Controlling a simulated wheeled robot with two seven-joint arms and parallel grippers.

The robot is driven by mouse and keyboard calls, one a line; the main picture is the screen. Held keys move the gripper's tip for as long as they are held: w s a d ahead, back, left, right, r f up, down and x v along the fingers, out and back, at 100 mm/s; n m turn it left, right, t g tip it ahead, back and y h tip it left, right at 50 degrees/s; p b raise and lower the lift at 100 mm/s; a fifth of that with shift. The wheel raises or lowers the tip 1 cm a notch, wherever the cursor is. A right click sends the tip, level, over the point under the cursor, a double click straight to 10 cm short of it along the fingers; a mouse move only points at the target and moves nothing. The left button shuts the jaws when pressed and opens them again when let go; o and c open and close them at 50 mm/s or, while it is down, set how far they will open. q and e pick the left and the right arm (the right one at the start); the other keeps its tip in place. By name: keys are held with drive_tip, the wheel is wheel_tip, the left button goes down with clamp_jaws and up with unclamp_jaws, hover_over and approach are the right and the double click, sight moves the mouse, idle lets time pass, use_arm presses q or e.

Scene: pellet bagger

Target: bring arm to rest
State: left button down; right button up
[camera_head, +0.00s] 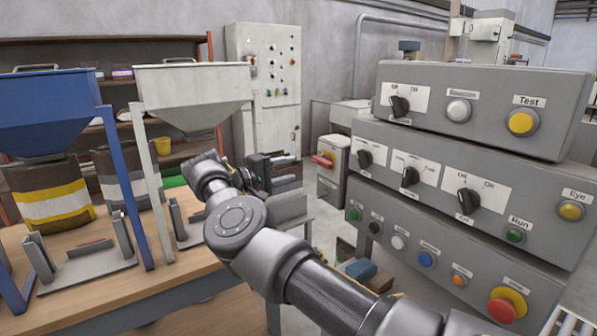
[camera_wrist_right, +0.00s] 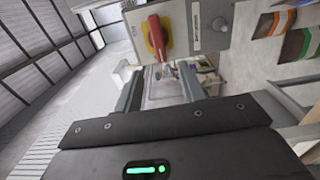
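My right arm (camera_head: 320,290) comes in from the lower right of the head view and bends over the front of the workbench. My right gripper (camera_head: 285,170) is at the arm's far end, to the left of the grey control panels. In the right wrist view its two fingers (camera_wrist_right: 160,88) stand apart with nothing between them. Beyond them is a grey box with a red rotary handle (camera_wrist_right: 156,36) on a yellow plate. The same red handle (camera_head: 324,160) shows right of the gripper in the head view, apart from it. My left gripper is not in view.
Stacked control panels (camera_head: 465,110) with knobs and buttons stand close on the right. A blue hopper (camera_head: 45,110) and a white hopper (camera_head: 195,90) stand on the wooden workbench (camera_head: 110,290). A striped bag (camera_head: 52,195) is under the blue hopper. A tall cabinet (camera_head: 266,85) stands behind.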

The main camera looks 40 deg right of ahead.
drive_tip(key=shift+a, duration=0.4)
